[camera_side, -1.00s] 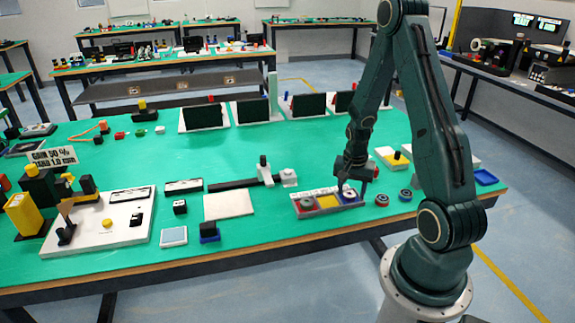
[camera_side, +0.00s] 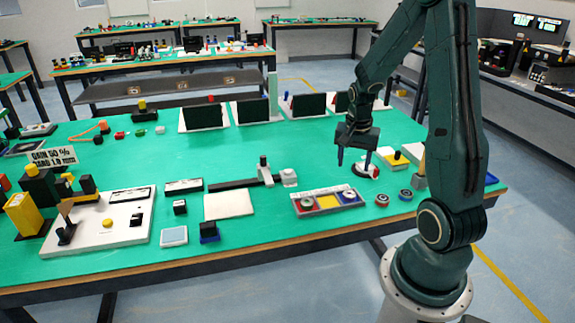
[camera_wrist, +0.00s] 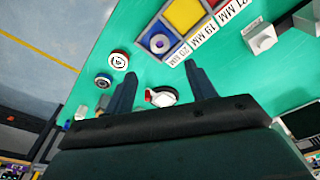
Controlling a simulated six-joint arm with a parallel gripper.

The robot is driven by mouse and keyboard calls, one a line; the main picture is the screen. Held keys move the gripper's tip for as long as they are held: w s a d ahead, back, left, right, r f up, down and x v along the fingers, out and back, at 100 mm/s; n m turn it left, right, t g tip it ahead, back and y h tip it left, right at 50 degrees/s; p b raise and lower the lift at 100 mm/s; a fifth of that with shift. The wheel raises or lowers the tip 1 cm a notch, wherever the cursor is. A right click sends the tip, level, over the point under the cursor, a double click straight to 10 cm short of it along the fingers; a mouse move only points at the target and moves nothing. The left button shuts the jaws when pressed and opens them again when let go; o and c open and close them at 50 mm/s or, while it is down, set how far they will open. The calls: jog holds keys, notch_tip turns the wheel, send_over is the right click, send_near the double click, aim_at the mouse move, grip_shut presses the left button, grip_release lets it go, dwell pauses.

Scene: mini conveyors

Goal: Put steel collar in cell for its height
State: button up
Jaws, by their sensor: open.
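A grey steel collar (camera_wrist: 158,42) lies flat in the blue cell of the sorting tray (camera_side: 328,211). It also shows in the side view (camera_side: 349,195), in the tray's right-hand cell. In the wrist view the label beside this cell reads 20 MM; the yellow cell (camera_wrist: 185,15) beside 19 MM looks empty. Another ring (camera_side: 307,202) sits in the red cell. My gripper (camera_side: 354,165) is open and empty, raised behind and right of the tray. Its fingers (camera_wrist: 162,78) frame a white round piece with a red part (camera_wrist: 160,97) beyond them.
Two dark-rimmed round pieces, one with a reddish rim (camera_side: 381,200) and one beside it (camera_side: 405,194), stand right of the tray. A white block with a yellow top (camera_side: 392,157) is behind them. A white plate (camera_side: 228,205) lies left of the tray. Green table between is clear.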

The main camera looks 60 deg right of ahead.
jog(key=shift+a+r, duration=0.1)
jog(key=shift+r, duration=0.85)
jog(key=w+a+r+n+t, duration=0.1)
jog(key=a+r+n+t, duration=0.2)
jog(key=a+r+n, duration=0.8)
jog(key=s+a+r+n+t, duration=0.1)
jog(key=s+a+r+n, duration=0.1)
jog(key=a, duration=0.5)
jog(key=s+a+r+n+t+y, duration=0.1)
jog(key=s+a+r+n, duration=0.2)
jog(key=s+a, duration=0.2)
jog(key=shift+s+a+r, duration=0.3)
jog(key=shift+a+r, duration=0.05)
jog(key=shift+a, duration=1.15)
